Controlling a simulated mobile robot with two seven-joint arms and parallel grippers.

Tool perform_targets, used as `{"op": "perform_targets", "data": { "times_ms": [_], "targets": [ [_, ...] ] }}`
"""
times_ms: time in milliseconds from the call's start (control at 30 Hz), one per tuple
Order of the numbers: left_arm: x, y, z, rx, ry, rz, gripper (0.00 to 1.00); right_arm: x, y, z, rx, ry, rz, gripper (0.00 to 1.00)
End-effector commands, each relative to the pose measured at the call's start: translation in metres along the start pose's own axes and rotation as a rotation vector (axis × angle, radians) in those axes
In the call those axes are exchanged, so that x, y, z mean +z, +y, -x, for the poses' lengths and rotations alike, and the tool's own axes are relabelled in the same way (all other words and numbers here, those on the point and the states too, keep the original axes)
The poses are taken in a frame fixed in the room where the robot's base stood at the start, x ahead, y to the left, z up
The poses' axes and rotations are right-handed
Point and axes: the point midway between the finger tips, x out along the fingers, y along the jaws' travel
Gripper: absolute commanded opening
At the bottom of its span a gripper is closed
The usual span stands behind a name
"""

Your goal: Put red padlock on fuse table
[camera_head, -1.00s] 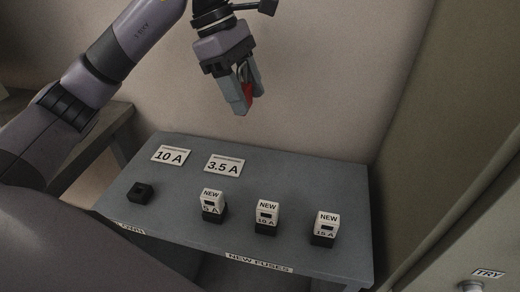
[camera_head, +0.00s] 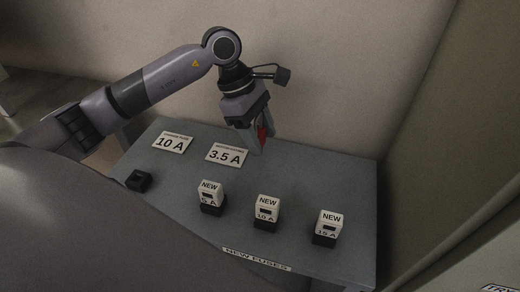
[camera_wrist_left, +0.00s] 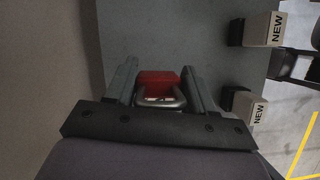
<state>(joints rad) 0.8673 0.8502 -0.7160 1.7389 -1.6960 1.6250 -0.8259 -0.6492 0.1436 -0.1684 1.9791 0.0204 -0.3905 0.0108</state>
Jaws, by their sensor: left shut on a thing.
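The red padlock (camera_wrist_left: 158,83) is between the fingers of my left gripper (camera_wrist_left: 160,82) in the left wrist view, with its metal shackle toward the palm. In the head view only a small red part of the padlock (camera_head: 262,136) shows between the fingers. My left gripper (camera_head: 256,146) is shut on it and points down over the back of the grey fuse table (camera_head: 310,180), right of the 3.5 A label. I cannot tell whether the padlock touches the table. My right gripper is not in view.
Labels "10 A" (camera_head: 172,143) and "3.5 A" (camera_head: 227,154) lie at the table's back left. An empty black holder (camera_head: 138,180) is at the left. Fuses marked NEW (camera_head: 210,191), (camera_head: 267,208), (camera_head: 329,224) stand along the front. The back right of the table is clear.

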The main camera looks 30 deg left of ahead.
Motion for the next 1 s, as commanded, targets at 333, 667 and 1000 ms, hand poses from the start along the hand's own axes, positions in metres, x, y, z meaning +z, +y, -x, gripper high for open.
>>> {"op": "perform_targets", "data": {
  "times_ms": [333,667,1000],
  "targets": [
    [-0.013,-0.001,-0.034,-0.004,-0.002,0.002,0.2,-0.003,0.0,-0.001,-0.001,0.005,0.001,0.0],
    [-0.018,-0.001,-0.045,0.001,-0.001,-0.001,0.2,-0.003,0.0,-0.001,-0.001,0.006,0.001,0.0],
    [-0.019,-0.001,-0.048,0.0,0.0,0.0,0.8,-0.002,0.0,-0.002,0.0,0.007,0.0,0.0]
  ]
}}
